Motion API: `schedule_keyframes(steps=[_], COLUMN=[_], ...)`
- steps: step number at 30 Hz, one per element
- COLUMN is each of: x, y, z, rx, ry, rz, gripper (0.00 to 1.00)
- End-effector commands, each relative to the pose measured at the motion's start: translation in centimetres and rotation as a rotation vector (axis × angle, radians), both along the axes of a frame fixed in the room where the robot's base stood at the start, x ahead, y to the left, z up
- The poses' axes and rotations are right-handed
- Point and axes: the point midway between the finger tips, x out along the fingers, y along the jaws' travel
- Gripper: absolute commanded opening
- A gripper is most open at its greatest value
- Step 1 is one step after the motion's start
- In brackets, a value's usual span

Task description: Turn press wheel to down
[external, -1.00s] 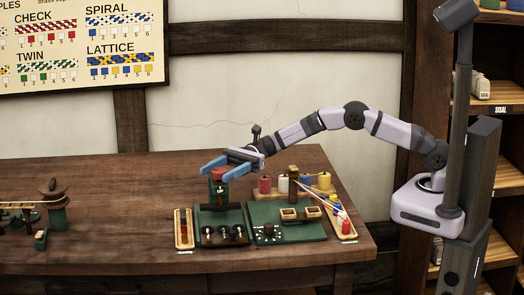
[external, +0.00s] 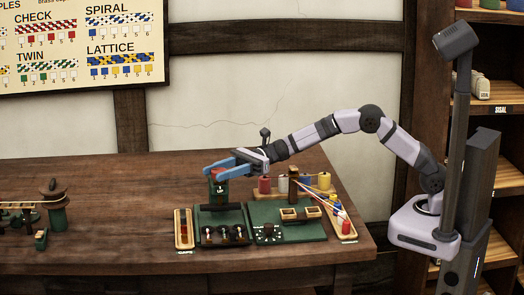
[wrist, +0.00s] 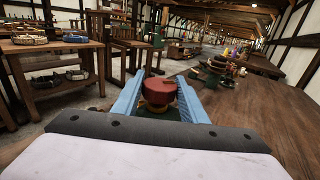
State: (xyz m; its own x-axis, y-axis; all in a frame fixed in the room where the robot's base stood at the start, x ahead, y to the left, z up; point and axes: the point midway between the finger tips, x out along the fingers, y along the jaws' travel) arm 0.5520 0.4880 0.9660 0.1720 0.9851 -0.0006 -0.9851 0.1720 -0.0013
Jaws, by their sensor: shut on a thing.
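The press wheel (wrist: 160,92) is a dark red round knob on top of the green press (external: 221,190), which carries a small label reading "UP". My gripper (external: 216,172) is at the height of the wheel, with its blue fingers reaching left over the press. In the wrist view my gripper (wrist: 164,88) has one finger on each side of the wheel and is shut on it. In the external view the fingers hide most of the wheel.
A green board with dark rollers (external: 224,236) lies in front of the press. A narrow wooden tray (external: 184,240) lies to its left. Coloured spools (external: 324,181) and a wooden post (external: 293,180) stand to the right. The table's left middle is clear.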

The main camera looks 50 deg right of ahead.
Motion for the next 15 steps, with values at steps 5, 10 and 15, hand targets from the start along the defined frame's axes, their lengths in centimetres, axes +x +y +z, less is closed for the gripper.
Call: schedule_keyframes(steps=[5,10,15], x=[-0.03,-0.01,0.00], y=[-0.07,-0.13,-0.14], z=[0.18,0.40,0.43], rx=[0.008,0.007,0.007], ry=[-0.005,-0.001,-0.001], rz=[-0.050,-0.063,-0.063], gripper=[0.16,0.16,0.16])
